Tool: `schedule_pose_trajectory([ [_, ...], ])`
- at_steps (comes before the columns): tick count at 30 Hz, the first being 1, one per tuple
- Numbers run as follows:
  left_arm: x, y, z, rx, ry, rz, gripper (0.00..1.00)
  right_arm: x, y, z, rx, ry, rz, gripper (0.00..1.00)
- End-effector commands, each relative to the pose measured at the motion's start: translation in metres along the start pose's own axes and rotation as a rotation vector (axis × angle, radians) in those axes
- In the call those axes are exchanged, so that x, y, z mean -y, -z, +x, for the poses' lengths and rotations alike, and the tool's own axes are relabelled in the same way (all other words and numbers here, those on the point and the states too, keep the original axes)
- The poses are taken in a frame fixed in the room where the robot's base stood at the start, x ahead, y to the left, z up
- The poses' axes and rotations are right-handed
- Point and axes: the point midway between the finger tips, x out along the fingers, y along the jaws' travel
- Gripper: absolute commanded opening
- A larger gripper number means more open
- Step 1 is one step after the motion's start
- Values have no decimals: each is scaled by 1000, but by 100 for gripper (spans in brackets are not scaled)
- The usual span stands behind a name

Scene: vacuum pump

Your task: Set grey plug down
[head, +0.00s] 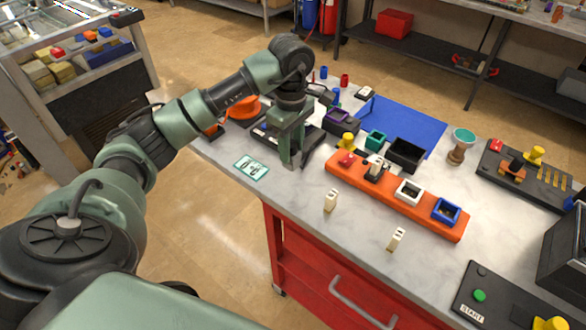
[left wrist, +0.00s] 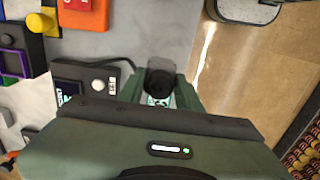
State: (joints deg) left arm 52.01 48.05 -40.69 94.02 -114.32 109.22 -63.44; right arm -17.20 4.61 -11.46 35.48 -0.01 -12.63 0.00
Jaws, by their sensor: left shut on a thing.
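My left gripper (head: 293,163) is over the left part of the table, just right of a small pale teal card (head: 252,168) with dark marks. In the left wrist view the left gripper (left wrist: 163,88) is shut on the dark grey plug (left wrist: 160,79), a short round piece between its fingers. The card (left wrist: 155,101) shows partly behind the plug there. I cannot tell whether the plug touches the table. My right gripper is not in view.
An orange strip (head: 440,223) with several fittings lies right of the gripper. Two small cream blocks (head: 331,201) (head: 397,239) stand in front of it. A black device (left wrist: 104,72) is close to the gripper. A black open box (head: 406,155) and blue mat (head: 425,128) lie behind.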

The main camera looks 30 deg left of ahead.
Motion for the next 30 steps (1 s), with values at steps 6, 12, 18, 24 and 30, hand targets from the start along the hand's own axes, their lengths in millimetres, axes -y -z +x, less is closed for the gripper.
schedule_pose_trajectory([
  [6,0,0,38,1,1,0,0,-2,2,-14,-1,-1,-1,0],
  [12,1,-1,56,1,3,0,0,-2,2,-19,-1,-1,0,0],
  [18,0,0,84,1,1,-1,0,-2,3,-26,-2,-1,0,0],
  [24,-1,0,88,0,-3,1,0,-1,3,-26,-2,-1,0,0],
  [30,-1,0,92,0,-2,1,0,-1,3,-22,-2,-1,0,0],
])
